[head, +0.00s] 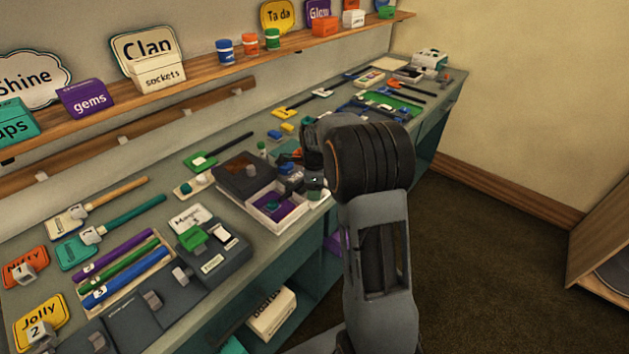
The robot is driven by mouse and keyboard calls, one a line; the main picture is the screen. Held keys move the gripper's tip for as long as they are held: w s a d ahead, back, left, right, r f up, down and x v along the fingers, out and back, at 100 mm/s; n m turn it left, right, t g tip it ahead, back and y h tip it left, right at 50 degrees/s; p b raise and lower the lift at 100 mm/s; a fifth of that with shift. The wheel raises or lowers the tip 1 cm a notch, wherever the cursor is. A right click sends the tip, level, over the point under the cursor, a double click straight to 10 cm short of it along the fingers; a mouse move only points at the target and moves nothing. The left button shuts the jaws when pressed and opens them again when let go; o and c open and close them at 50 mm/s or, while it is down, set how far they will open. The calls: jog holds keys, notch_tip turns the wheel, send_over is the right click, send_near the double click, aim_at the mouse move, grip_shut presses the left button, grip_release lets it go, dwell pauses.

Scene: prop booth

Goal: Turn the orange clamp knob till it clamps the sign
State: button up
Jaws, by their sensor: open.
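My gripper (314,180) is low over the bench beside a white-rimmed box (249,213) with a purple inside. My own wrist and forearm hide most of it, and its fingers show only as a small dark shape. I cannot make out an orange clamp knob; it may be behind my arm. Several signs are in view, and I cannot tell which one is the clamp's. A white sign reading Magic (190,217) lies near a dark block with a green piece. An orange sign (24,266) and a yellow Jolly sign (40,322) lie at the left.
A brown box (243,176) stands behind the white-rimmed box. Purple, green and blue rods lie in a tray (160,254). A wall shelf (200,83) holds more signs, boxes and jars. Dark floor (500,250) is open right of the bench.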

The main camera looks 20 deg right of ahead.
notch_tip(320, 180, up, 14)
jog(key=shift+s, duration=0.25)
jog(key=shift+a+f, duration=0.1)
jog(key=shift+f, duration=0.05)
dwell(0.6)
jog(key=s+a+f+n+t, duration=0.1)
jog(key=s+a+n, duration=0.2)
jog(key=s+n, duration=0.4)
jog(key=s+a+f+n+t, duration=0.1)
jog(key=s+a+n, duration=0.3)
jog(key=s+n, duration=0.3)
jog(key=s+a+f+n+t+p, duration=0.1)
jog(key=s+a+n, duration=0.2)
jog(key=s+n, duration=0.4)
jog(key=shift+s+a+f+n, duration=0.2)
jog(key=shift+a+n, duration=0.2)
jog(key=shift+n, duration=0.9)
